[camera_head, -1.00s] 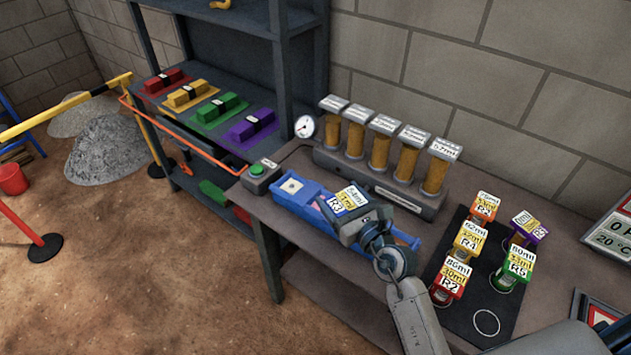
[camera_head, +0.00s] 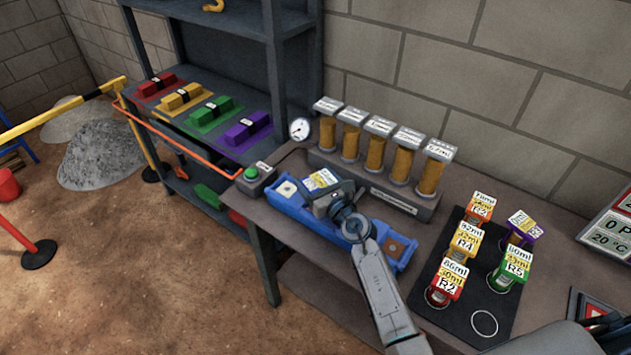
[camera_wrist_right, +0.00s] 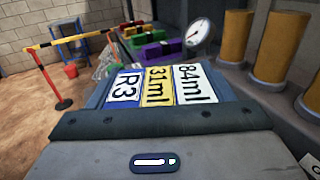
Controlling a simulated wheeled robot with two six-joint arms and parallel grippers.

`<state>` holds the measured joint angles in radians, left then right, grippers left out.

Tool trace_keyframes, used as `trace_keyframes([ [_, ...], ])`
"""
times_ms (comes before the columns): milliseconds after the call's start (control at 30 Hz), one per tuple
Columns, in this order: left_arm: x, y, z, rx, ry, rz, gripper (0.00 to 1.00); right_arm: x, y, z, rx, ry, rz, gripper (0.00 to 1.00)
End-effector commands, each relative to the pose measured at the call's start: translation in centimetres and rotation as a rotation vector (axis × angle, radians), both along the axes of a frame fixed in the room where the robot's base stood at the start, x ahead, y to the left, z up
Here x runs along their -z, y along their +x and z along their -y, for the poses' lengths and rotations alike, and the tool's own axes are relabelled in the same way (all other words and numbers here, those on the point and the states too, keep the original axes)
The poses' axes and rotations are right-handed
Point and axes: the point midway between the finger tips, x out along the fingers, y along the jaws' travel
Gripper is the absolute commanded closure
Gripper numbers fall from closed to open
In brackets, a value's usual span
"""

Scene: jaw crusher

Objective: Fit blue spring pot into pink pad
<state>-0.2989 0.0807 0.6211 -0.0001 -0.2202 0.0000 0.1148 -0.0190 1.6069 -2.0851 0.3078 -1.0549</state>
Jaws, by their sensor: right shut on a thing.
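The blue spring pot (camera_head: 321,179) has a white and yellow label top; the wrist view shows this top (camera_wrist_right: 155,86) reading R3, 31ml and 84ml. My right gripper (camera_head: 330,196) is shut on the pot, over the left half of a long blue tray (camera_head: 298,222). The pot's lower part is hidden behind the gripper, so I cannot tell whether it touches the tray. I cannot make out the pink pad; the gripper and pot cover the middle of the tray. My left gripper is not in view.
The tray has a pale pad (camera_head: 287,188) at its left end and a brown pad (camera_head: 394,247) at its right. A rack of amber cylinders (camera_head: 378,150) stands behind it. Several other labelled pots stand on a dark mat (camera_head: 460,318) at right. A green button box (camera_head: 254,176) is at left.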

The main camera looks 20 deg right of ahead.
Motion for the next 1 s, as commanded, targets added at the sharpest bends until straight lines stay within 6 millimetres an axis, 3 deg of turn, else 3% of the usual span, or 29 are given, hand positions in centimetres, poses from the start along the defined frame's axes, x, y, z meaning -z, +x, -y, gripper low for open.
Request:
trace_keyframes([
  [300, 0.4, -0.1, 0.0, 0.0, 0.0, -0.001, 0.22, 0.3, 0.0, 0.0, 0.0, -0.001, 0.001, 0.55],
  [333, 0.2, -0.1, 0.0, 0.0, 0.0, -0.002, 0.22, 0.2, 0.0, 0.0, 0.0, -0.001, 0.0, 0.2],
  [400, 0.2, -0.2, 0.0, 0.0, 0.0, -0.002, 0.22, 0.2, 0.0, 0.0, 0.0, -0.001, 0.0, 0.06],
  [433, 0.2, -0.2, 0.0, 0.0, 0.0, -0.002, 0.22, 0.2, 0.0, 0.0, 0.0, -0.001, 0.0, 0.04],
  [800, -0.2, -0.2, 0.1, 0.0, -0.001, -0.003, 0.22, -0.2, -0.2, 0.1, 0.0, -0.001, 0.0, 0.04],
  [1000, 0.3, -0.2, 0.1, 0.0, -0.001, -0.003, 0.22, 0.1, -3.6, 1.0, 0.0, -0.003, -0.001, 0.04],
])
